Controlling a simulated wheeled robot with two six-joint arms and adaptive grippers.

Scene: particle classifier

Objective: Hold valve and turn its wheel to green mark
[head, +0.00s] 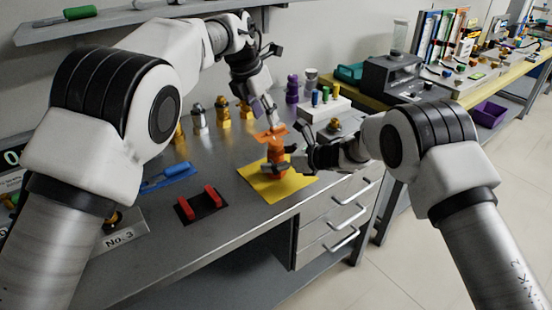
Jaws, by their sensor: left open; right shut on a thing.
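An orange valve (276,152) stands roughly upright over a yellow mat (268,187) near the table's front edge. Its flat orange wheel (270,135) is on top. My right gripper (284,161) comes in from the right and is shut on the valve's body below the wheel. My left gripper (268,114) is open and points down just above the wheel; I cannot tell whether it touches. The green mark cannot be made out, and the gripper partly hides the valve body.
A black pad with red blocks (201,204) and a blue tool (168,177) lie left of the mat. Several brass and steel fittings (222,113) stand behind. A white rack of colored pegs (322,106) is behind right. A shelf (120,20) overhangs the back.

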